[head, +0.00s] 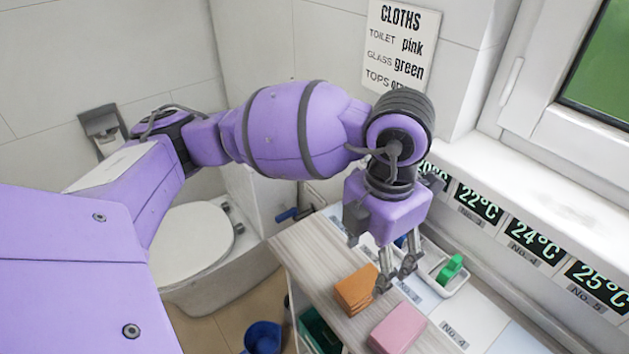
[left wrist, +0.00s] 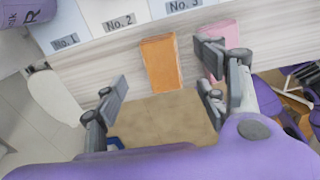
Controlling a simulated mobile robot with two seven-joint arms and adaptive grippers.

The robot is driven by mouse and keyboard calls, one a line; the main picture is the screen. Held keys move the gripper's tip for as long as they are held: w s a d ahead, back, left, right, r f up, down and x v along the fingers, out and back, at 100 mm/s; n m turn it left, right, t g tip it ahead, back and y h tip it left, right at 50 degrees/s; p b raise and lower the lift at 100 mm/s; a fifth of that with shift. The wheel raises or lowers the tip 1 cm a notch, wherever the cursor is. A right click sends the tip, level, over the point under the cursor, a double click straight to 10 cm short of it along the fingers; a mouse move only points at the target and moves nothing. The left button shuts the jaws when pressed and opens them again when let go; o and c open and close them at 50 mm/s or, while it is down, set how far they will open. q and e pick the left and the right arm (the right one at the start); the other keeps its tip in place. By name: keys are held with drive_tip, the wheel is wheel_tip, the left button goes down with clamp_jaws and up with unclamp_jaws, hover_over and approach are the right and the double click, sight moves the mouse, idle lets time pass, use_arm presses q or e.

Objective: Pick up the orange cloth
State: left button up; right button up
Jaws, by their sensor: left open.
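The orange cloth (head: 356,289) lies folded flat on the wood-grain cart top (head: 312,250), near its front edge. It also shows in the left wrist view (left wrist: 161,63), beyond and between the fingers. My left gripper (head: 397,280) hangs over the cart top, pointing down, just right of the orange cloth in the head view. Its fingers (left wrist: 160,95) are spread wide in the left wrist view with nothing between them. Whether the fingertips touch the cart top is unclear. My right gripper is not in view.
A folded pink cloth (head: 397,328) lies right of the orange one; one finger partly covers it in the left wrist view. A white tray (head: 455,286) with a green item (head: 450,269) stands behind. A blue bucket (head: 263,337) is on the floor. The wall and windowsill bound the back.

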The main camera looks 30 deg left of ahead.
sight(367, 281)
use_arm(q)
drive_tip(key=f, duration=0.1)
drive_tip(key=s+f, duration=0.1)
drive_tip(key=f, duration=0.1)
wheel_tip(367, 281, down, 4)
drive_tip(key=shift+w+r, duration=0.15)
drive_tip(key=shift+d+f, duration=0.1)
drive_tip(key=shift+f, duration=0.2)
drive_tip(key=c, duration=1.2)
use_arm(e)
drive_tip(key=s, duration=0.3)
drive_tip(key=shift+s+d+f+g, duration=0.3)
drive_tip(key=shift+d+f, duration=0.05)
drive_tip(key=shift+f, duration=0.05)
